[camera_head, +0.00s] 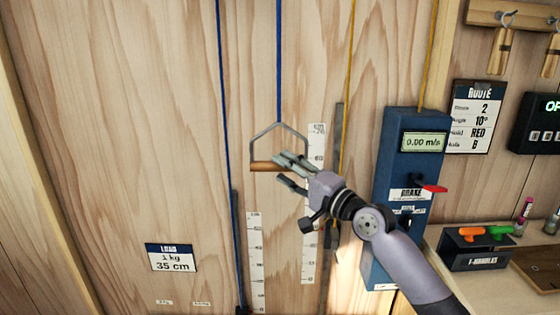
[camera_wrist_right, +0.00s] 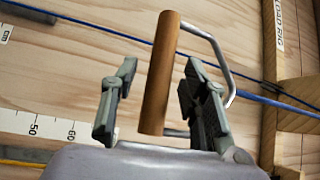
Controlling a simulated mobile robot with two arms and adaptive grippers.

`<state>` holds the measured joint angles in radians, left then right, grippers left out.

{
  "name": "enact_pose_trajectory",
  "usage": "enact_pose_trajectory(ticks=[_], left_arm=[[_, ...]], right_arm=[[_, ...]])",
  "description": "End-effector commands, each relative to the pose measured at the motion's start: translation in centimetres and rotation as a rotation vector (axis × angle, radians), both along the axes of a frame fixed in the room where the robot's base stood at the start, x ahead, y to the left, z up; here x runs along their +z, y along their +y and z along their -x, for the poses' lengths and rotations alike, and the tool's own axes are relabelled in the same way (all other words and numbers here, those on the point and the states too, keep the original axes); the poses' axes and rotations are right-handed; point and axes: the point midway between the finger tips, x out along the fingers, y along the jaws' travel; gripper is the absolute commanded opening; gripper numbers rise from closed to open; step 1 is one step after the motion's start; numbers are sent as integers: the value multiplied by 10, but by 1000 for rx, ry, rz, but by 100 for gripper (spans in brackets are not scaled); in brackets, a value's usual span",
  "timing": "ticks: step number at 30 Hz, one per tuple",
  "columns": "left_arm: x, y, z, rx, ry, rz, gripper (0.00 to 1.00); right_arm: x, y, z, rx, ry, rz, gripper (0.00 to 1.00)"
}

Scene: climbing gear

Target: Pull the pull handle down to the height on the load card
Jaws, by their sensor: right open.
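The pull handle (camera_head: 262,166) has a brown wooden bar in a grey metal bracket and hangs on a blue rope in front of the wood wall. My right gripper (camera_head: 284,172) is open at the handle's right end. In the right wrist view the wooden bar (camera_wrist_right: 160,75) stands between the two open fingers (camera_wrist_right: 155,105), with a visible space on both sides. The load card (camera_head: 171,257) on the wall at lower left reads 1 kg, 35 cm. My left gripper is in neither view.
White height scales (camera_head: 254,260) stand on the wall, one below the handle and one (camera_head: 315,150) just right of it. A blue brake box (camera_head: 398,155) reading 0.00 m/s and a shelf with a T-handles box (camera_head: 476,252) are at right. Another blue rope (camera_head: 223,100) runs left.

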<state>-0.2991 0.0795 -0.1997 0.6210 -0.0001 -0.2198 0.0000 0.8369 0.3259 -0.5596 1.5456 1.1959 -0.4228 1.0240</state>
Motion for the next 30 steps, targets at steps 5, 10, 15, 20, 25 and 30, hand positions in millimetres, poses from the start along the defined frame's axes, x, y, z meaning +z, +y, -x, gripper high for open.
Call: enact_pose_trajectory(ticks=[5,10,15,20,25,30], left_arm=[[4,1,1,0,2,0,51],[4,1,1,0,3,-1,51],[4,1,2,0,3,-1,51],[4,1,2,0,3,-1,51],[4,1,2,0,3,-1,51],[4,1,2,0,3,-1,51]], right_arm=[[3,13,-13,0,1,-1,41],[3,16,-16,-1,0,0,41],[3,16,-16,-1,1,-1,41],[3,16,-16,0,1,-1,33],[3,16,-16,-1,1,-1,21],[2,16,-16,0,1,0,10]])
